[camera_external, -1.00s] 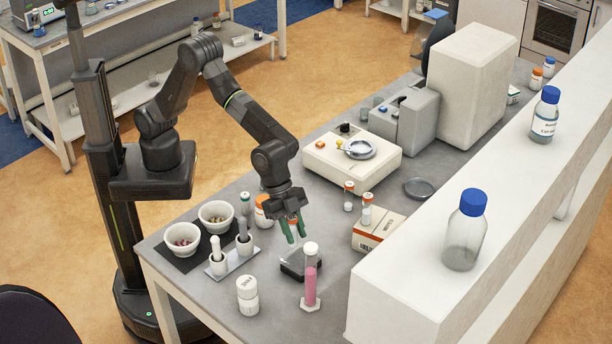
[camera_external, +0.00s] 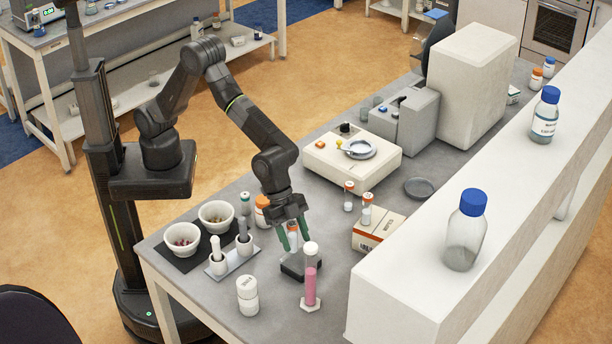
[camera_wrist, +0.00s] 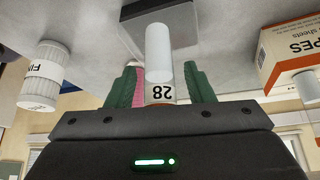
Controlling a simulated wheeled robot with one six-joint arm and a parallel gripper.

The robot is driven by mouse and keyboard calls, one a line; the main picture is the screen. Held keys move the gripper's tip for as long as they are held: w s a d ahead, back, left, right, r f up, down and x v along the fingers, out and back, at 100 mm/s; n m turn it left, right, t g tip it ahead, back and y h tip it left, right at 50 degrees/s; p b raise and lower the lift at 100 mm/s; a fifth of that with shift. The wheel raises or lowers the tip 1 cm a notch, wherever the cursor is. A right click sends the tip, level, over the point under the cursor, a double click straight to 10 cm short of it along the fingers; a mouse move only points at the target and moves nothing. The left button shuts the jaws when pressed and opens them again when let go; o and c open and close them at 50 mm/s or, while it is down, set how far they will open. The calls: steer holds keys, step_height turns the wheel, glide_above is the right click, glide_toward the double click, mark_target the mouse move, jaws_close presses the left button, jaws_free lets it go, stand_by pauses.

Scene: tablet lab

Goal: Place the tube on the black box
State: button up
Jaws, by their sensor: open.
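The tube (camera_external: 293,241), white with a label reading 28, is upright between the green fingers of my gripper (camera_external: 293,240). In the wrist view the tube (camera_wrist: 158,55) shows upside down, with a gap on each side between it and the fingers (camera_wrist: 162,88). My gripper is open around it. The black box (camera_external: 297,270) lies on the bench directly below; it also shows in the wrist view (camera_wrist: 200,22). The tube's lower end overlaps the box in both views and appears to rest on it, but the contact is not clear.
A pink-filled cylinder (camera_external: 311,285) stands close to the box's right front. A white bottle (camera_external: 247,296) is to the front left. A small rack with mortars and pestles (camera_external: 233,262) stands left. An orange-and-white carton (camera_external: 372,236) and orange-capped tubes (camera_external: 349,197) are right.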

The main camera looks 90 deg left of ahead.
steer(key=b+v, duration=0.2)
steer(key=v, duration=1)
